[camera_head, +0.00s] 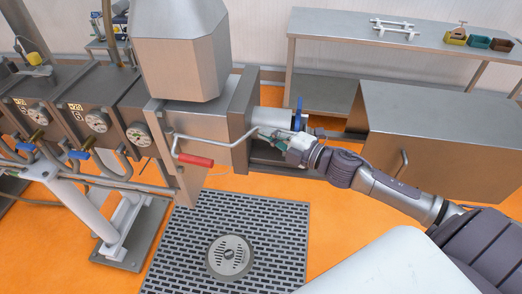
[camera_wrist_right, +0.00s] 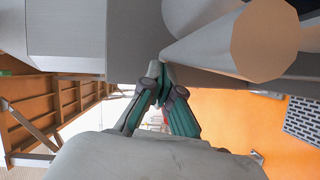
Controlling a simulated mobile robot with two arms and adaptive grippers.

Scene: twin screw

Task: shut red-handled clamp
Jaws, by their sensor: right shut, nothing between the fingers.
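The clamp's red handle (camera_head: 196,160) hangs at the left end of a bent metal rod (camera_head: 215,145), in front of the steel machine block. The rod runs right, towards my right gripper (camera_head: 266,136). My right gripper is shut and empty, beside the block's right side near a pale cylinder (camera_head: 270,120). In the wrist view its teal fingers (camera_wrist_right: 163,84) meet just under a grey metal surface. Whether they touch the rod or the block I cannot tell. The clamp's hinge end is partly hidden. My left gripper is not in view.
A blue lever (camera_head: 298,114) stands close to my right gripper. A steel cabinet (camera_head: 435,105) is at the right, with a shelf table (camera_head: 350,55) behind it. A floor grate (camera_head: 285,240) lies below the machine. Gauges (camera_head: 96,121) and pipes fill the left.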

